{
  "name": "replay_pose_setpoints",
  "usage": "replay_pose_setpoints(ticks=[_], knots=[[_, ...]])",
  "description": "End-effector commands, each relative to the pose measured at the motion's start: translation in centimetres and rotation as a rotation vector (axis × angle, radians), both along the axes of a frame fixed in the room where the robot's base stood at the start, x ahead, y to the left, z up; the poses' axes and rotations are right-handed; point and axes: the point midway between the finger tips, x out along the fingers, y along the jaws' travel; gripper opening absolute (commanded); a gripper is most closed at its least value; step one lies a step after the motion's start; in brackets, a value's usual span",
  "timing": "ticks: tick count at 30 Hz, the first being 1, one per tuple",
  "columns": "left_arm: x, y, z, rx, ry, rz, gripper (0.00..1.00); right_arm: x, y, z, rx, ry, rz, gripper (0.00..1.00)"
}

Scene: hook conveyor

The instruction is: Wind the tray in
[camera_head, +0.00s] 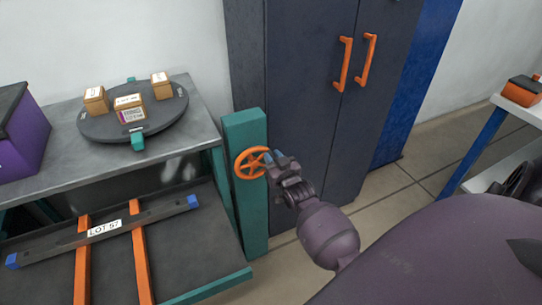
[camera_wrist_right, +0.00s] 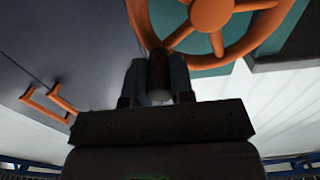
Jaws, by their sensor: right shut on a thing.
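An orange spoked handwheel (camera_head: 250,163) is mounted on a teal post (camera_head: 243,205) beside the bench. My right gripper (camera_head: 275,160) reaches it from the right and is shut at the wheel's right edge. In the right wrist view the handwheel (camera_wrist_right: 212,12) fills the top, and the gripper (camera_wrist_right: 158,75) is closed around a dark handle (camera_wrist_right: 158,72) at its rim. On the lower level left of the post lies a dark bar (camera_head: 150,226) labelled LOT 57 with blue ends, across two orange rails (camera_head: 143,265). I cannot tell which part is the tray. My left gripper is not in view.
A round dark turntable (camera_head: 165,117) with small boxes stands on the grey bench top, near a purple box (camera_head: 22,135). A dark cabinet (camera_head: 300,70) with orange handles stands behind my right arm. A table (camera_head: 515,106) is at the right.

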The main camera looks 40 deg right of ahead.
Motion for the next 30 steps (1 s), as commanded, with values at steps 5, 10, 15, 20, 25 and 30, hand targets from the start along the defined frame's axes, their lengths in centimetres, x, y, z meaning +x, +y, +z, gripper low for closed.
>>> replay_pose_setpoints(ticks=[5,10,15,20,25,30], knots=[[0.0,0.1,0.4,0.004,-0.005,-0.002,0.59,-0.2,-0.6,-0.9,0.165,-0.038,0.000,0.00],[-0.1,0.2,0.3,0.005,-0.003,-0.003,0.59,-0.3,-0.9,-1.9,0.321,-0.074,0.000,0.00],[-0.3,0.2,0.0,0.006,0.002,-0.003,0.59,-0.3,-1.2,-3.0,0.478,-0.111,-0.001,0.00],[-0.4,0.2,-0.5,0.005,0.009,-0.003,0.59,-0.4,-1.3,-4.0,0.625,-0.145,-0.001,0.00],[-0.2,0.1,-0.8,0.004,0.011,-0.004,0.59,-0.4,-1.2,-5.0,0.783,-0.183,-0.001,0.00],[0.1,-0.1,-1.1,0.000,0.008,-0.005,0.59,-0.4,-1.0,-6.1,0.940,-0.220,-0.003,0.00]])
